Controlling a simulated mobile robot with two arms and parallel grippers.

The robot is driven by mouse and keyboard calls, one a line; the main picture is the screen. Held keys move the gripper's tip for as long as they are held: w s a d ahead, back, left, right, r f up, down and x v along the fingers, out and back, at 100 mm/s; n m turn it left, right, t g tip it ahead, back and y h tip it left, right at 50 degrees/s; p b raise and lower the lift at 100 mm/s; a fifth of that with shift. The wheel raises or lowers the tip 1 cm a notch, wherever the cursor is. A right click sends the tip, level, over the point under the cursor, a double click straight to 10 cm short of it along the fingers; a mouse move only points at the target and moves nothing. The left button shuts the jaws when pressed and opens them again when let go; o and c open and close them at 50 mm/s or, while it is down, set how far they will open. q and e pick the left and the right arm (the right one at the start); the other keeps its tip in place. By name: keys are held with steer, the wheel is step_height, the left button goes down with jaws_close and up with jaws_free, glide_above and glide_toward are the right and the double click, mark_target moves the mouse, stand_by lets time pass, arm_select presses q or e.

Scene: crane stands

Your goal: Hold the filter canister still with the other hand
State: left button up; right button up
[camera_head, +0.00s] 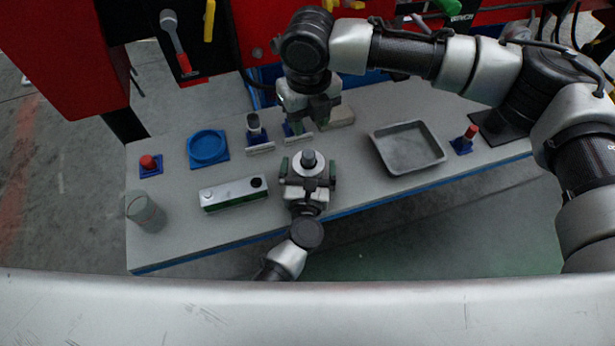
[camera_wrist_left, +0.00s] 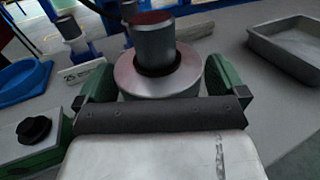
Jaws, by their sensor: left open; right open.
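The filter canister (camera_head: 309,158) stands on the grey table, a silver round body with a narrower dark grey cylinder on top. In the left wrist view the canister (camera_wrist_left: 160,76) sits upright between the green fingers. My left gripper (camera_head: 308,172) is open around it, one finger on each side; it also shows in the left wrist view (camera_wrist_left: 161,85). Whether the fingers touch it I cannot tell. The canister's lower part is hidden by the gripper. My right gripper (camera_head: 311,112) is open, pointing down behind the canister, close to a small stand.
A grey tray (camera_head: 407,147) lies at right, with a red button on a blue base (camera_head: 464,141) beyond it. At left are a green and white box (camera_head: 234,193), a blue round dish (camera_head: 207,147), a grey cylinder (camera_head: 145,211) and a red button (camera_head: 149,163).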

mark_target(309, 154)
arm_select(q)
steer(key=shift+w, duration=0.1)
steer(key=c, duration=1.3)
steer(key=shift+o, duration=0.2)
arm_select(e)
steer(key=shift+o, duration=0.6)
steer(key=m, duration=0.3)
steer(key=f+m, duration=0.1)
steer(key=m, duration=0.2)
steer(key=shift+a+f, duration=0.1)
steer(key=m, duration=0.3)
steer(key=f+m, duration=0.1)
steer(key=m, duration=0.3)
steer(key=shift+f, duration=4.55)
